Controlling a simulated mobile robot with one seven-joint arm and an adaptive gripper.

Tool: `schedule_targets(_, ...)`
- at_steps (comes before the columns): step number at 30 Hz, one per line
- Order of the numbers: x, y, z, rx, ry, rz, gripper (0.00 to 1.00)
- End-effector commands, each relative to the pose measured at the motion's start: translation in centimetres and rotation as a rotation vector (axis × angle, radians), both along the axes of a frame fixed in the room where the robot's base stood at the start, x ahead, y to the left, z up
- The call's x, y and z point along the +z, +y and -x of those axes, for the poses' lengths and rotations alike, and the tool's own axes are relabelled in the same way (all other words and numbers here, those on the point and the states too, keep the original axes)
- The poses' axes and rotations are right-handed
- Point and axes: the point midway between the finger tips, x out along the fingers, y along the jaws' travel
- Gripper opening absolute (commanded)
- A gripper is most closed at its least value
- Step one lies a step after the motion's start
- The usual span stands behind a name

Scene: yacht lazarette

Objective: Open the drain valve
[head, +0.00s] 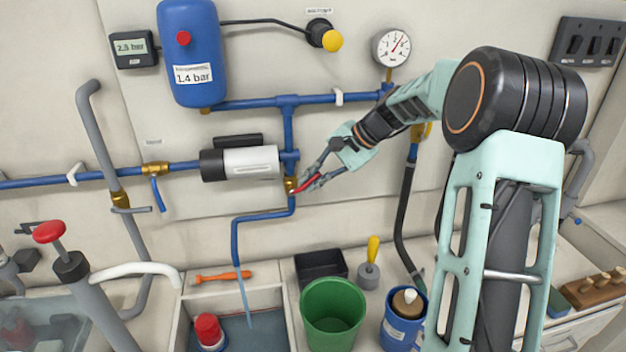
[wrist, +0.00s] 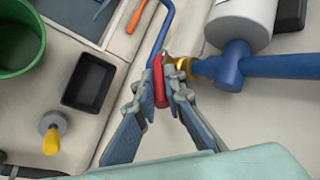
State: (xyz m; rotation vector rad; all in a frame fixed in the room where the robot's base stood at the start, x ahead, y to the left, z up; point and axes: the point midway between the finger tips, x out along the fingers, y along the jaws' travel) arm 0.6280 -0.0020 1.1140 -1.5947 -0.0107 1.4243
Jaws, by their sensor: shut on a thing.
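The drain valve (head: 291,185) is a small brass valve on the blue pipe below the pump. Its red lever (head: 305,183) sticks out to the right. My gripper (head: 312,180) is shut on this lever, reaching in from the right. In the wrist view, the red lever (wrist: 159,84) lies between my two fingers (wrist: 161,92) and runs roughly across the pipe line, beside the brass body (wrist: 179,67). Below the valve, the blue drain pipe (head: 236,240) bends left and down. A thin pale-blue stream, apparently water, hangs from its end (head: 246,298) into the basin.
A grey and black pump (head: 240,163) sits just left of the valve. A blue tank (head: 190,55) and gauge (head: 391,47) are above. On the bench below stand a green bucket (head: 332,312), a black tray (head: 320,264) and a yellow-handled tool (head: 371,265). A black hose (head: 402,210) hangs right.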

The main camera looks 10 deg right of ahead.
Motion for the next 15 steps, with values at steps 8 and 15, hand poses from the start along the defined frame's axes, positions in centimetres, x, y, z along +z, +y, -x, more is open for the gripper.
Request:
schedule_targets(8,0.08,-0.08,-0.08,-0.003,-0.002,0.007,0.0)
schedule_targets(15,0.08,-0.06,-0.08,-0.002,-0.002,0.006,0.23)
